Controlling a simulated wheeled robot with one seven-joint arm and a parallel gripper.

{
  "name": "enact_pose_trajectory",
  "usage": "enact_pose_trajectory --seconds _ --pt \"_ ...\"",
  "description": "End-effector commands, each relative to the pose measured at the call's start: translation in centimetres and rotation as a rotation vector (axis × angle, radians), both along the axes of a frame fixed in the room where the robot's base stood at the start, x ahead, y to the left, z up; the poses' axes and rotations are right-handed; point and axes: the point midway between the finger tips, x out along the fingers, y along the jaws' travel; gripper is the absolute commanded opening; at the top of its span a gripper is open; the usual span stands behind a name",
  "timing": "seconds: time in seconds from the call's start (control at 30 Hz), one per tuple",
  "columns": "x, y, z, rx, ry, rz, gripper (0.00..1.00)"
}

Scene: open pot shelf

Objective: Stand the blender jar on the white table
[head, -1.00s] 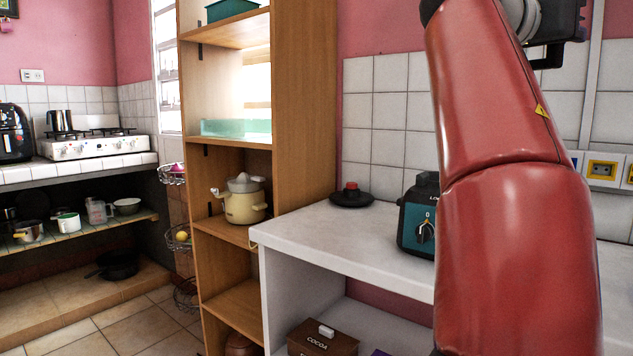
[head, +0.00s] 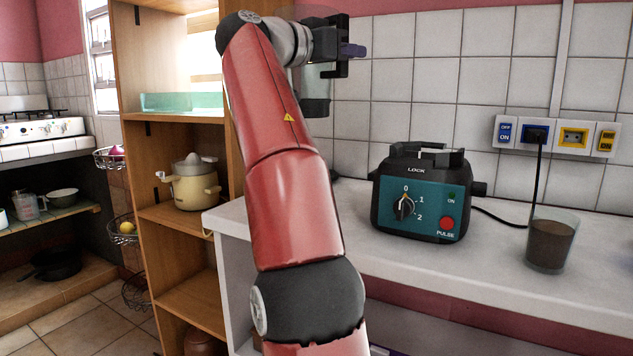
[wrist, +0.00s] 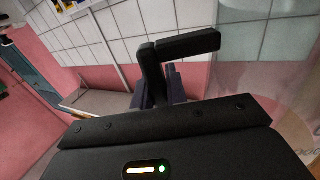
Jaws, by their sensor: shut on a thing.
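The blender jar (head: 316,88) is see-through with a greyish lower part. It is in the air behind my arm in the head view, above the back of the white table (head: 470,283), and looks roughly upright. My arm hides part of it. My gripper (head: 343,50) is shut on the jar at its upper part; the exact grip is partly hidden. In the wrist view the gripper (wrist: 165,88) shows black and dark-blue parts close together, with a clear, blurred surface, likely the jar, at the right.
The blender base (head: 425,198) stands on the table, its cord leading to a wall socket strip (head: 555,136). A glass of brown drink (head: 551,243) stands to its right. Bare tabletop lies in front of the base.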

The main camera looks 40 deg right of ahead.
Motion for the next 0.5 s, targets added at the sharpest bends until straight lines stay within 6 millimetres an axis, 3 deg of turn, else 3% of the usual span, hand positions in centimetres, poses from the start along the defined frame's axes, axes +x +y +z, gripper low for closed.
enact_pose_trajectory --seconds 0.03,0.2,0.5 --pt "-0.2 0.0 -1.6 -0.002 0.000 -0.002 0.00" --pt "-0.3 0.0 -6.0 -0.002 0.001 -0.002 0.00" --pt "-0.2 0.0 -12.8 -0.003 0.000 -0.001 0.00"
